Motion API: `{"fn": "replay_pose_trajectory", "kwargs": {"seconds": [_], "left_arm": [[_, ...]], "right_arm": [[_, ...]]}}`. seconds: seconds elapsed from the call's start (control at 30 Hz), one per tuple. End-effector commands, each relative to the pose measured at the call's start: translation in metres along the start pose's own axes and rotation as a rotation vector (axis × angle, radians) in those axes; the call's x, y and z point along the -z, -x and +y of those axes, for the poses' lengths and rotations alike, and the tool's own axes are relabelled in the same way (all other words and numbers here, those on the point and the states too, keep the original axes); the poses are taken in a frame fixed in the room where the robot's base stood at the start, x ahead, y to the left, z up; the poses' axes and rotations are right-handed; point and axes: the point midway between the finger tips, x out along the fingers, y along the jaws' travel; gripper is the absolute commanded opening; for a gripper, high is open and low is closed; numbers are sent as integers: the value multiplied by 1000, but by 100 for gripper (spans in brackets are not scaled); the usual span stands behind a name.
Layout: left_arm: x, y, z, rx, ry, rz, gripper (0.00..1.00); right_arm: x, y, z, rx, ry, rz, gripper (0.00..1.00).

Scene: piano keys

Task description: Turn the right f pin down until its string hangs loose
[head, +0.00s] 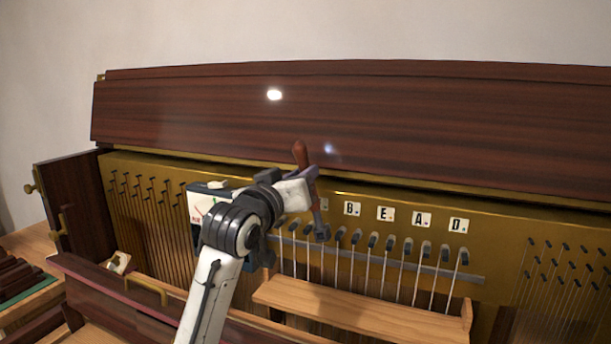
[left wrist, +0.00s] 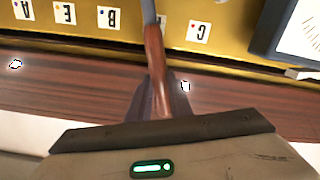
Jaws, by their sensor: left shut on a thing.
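My left gripper (head: 306,184) is shut on a tuning lever with a reddish wooden handle (head: 300,153). The handle also shows between the fingers in the left wrist view (left wrist: 155,58). The lever's grey shaft points down to the row of dark tuning pins (head: 390,242), with its lower end at a pin near the row's left part. I cannot tell whether it is seated on that pin. Letter cards B (head: 352,209), E, A and D run above the pins. No f card can be read. Strings (head: 418,280) run down from the pins; those I see look straight. My right gripper is not in view.
A meter with a dial (head: 201,212) stands behind my left wrist, and its face shows in the left wrist view (left wrist: 300,32). A wooden shelf (head: 350,308) crosses below the strings. The raised dark lid (head: 400,115) is close behind the lever. More pins stand at far left and right.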

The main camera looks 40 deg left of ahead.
Motion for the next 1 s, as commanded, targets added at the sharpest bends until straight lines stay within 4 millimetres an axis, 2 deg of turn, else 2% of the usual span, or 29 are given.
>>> {"fn": "replay_pose_trajectory", "kwargs": {"seconds": [1.0], "left_arm": [[3,0,-15,4,95,10,4]], "right_arm": [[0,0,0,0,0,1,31]]}}
